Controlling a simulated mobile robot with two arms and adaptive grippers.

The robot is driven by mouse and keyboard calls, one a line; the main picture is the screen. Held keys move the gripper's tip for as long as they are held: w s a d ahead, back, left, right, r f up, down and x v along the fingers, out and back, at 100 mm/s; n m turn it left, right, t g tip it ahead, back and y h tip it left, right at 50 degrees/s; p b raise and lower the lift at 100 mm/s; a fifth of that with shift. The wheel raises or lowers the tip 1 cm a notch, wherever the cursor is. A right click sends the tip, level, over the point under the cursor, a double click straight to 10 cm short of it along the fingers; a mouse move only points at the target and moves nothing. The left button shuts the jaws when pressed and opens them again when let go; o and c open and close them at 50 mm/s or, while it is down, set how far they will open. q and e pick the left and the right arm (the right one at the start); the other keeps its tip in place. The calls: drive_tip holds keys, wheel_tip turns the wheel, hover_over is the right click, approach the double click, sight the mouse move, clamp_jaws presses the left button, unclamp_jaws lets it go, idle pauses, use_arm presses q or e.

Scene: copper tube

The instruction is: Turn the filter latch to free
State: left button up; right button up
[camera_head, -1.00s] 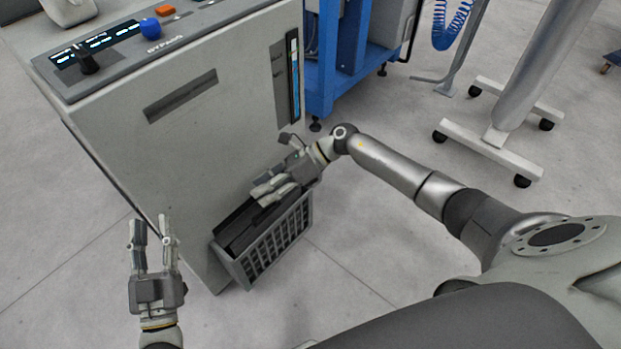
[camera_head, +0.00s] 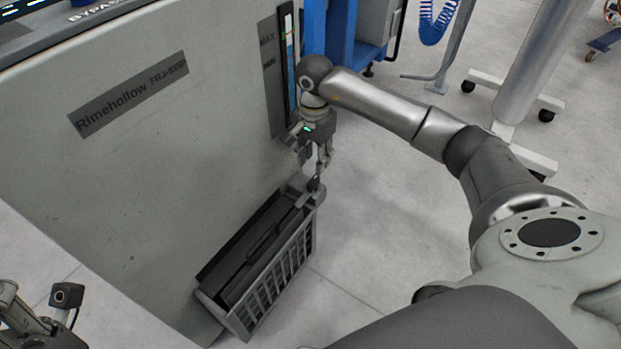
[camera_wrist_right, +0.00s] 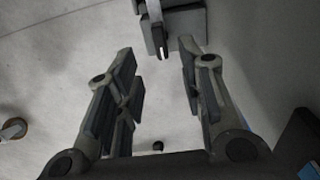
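The filter (camera_head: 240,276) is a dark slab in a grey slatted frame (camera_head: 283,268) low on the side of the grey machine. A small grey block with a dark lever, which looks like the latch (camera_wrist_right: 157,38), shows at the top of the right wrist view. In the head view a small latch-like part (camera_head: 314,184) sits at the filter's upper right end. My right gripper (camera_head: 313,170) points down just above that end. In the right wrist view its fingers (camera_wrist_right: 160,85) are apart, with nothing between them. My left gripper (camera_head: 35,318) is partly cut off at the lower left.
The grey machine (camera_head: 150,170) with its label and level gauge fills the left and stands close to my right gripper. A blue frame (camera_head: 340,35) and a wheeled stand (camera_head: 510,145) are behind. The floor (camera_head: 370,250) right of the filter is clear.

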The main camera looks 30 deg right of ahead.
sight(313, 179)
wheel_tip(313, 179, down, 7)
drive_tip(key=shift+r+b, duration=0.1)
drive_tip(key=shift+b, duration=0.95)
drive_tip(key=shift+f, duration=0.75)
clamp_jaws()
